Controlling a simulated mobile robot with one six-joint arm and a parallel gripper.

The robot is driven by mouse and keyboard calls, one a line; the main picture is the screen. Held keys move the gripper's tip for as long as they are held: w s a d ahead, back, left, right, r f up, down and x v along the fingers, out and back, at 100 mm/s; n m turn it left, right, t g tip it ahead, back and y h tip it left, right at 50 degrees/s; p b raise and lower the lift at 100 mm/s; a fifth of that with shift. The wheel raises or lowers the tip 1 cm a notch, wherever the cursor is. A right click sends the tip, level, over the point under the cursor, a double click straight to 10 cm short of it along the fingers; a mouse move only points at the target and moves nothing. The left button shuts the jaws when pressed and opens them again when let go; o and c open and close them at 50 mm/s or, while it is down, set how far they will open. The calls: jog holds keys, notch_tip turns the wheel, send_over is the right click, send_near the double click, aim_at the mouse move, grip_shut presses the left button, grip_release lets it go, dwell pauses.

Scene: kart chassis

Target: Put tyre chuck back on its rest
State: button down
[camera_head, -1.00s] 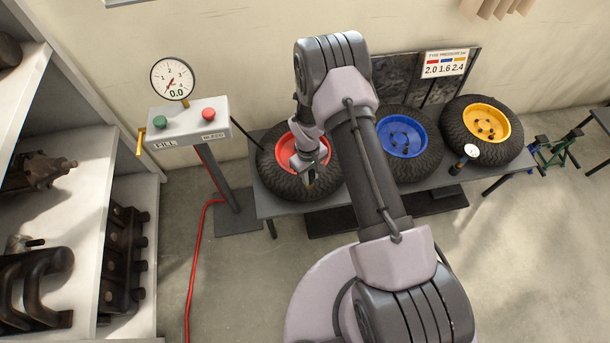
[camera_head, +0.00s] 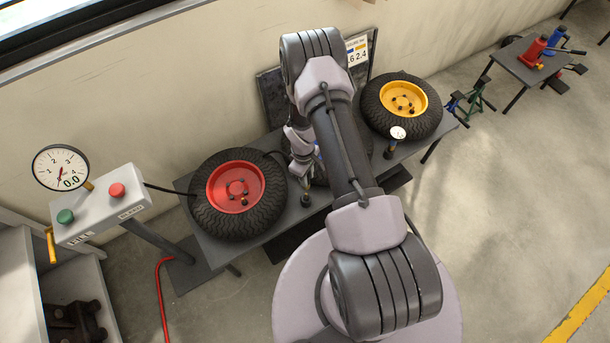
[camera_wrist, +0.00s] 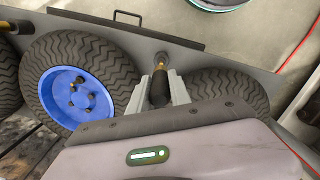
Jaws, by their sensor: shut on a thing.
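My gripper (camera_wrist: 162,88) is shut on the tyre chuck (camera_wrist: 160,90), a dark body with a brass-coloured end, held between the two pale fingers. In the head view the chuck (camera_head: 306,198) hangs below my gripper (camera_head: 304,180), over the bench between the red-rimmed and blue-rimmed wheels. I cannot tell how far above the bench it is. The inflator post (camera_head: 100,205) stands at the left with a gauge reading 0.0. A yellow hook (camera_head: 50,245) is on its left side; I cannot tell if this is the rest.
The red wheel (camera_head: 238,190) and yellow wheel (camera_head: 402,102) lie on the grey bench (camera_head: 222,248). The blue wheel (camera_wrist: 80,95) is mostly hidden by my arm in the head view. A small round gauge (camera_head: 398,132) stands near the yellow wheel. A red hose (camera_head: 162,290) trails on the floor.

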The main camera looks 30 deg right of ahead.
jog(key=shift+f+b, duration=1.45)
jog(key=shift+f, duration=0.85)
jog(key=shift+b, duration=0.3)
jog(key=shift+f+b, duration=1.55)
jog(key=shift+f, duration=0.25)
jog(key=shift+f, duration=0.1)
jog(key=shift+f+b, duration=0.5)
jog(key=shift+b, duration=0.1)
jog(key=c, duration=1.1)
grip_release()
jog(key=shift+r, duration=0.1)
